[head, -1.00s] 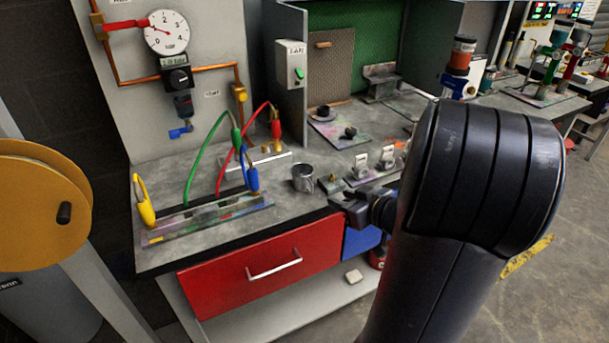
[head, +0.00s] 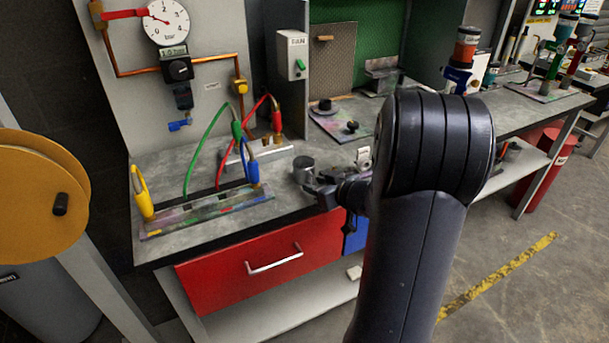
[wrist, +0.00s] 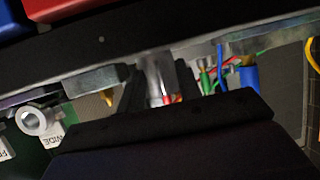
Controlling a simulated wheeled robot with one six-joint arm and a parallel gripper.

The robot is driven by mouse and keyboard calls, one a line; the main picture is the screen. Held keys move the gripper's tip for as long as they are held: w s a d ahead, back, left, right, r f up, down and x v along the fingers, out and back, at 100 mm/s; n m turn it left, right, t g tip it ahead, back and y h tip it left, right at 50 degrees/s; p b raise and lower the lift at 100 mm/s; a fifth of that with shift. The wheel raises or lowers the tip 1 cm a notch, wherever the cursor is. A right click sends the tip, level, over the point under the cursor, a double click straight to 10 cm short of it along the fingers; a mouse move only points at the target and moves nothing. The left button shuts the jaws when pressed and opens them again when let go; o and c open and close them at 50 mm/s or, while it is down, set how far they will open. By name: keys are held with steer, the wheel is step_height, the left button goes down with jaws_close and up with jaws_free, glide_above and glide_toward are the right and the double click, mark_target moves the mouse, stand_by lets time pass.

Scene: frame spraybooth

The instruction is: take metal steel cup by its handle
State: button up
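The metal steel cup (head: 303,167) stands on the grey bench top, near its front edge, right of the cable strip. My gripper (head: 319,188) is at the cup's front right side, low over the bench edge, and covers the place where the handle sat. In the wrist view the shiny cup (wrist: 160,76) shows between my two dark fingers (wrist: 160,92), which are apart. The handle is not clear there, and I cannot tell whether a finger touches the cup.
Green, red, blue and yellow cables (head: 210,150) rise left of the cup. Small labelled blocks (head: 363,156) stand to the right, partly behind my arm. A red drawer (head: 260,262) is below the bench edge. A white fan switch box (head: 292,55) is behind.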

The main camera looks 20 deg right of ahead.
steer(key=shift+w, duration=0.1)
jaws_close()
stand_by(0.3)
steer(key=shift+r, duration=0.1)
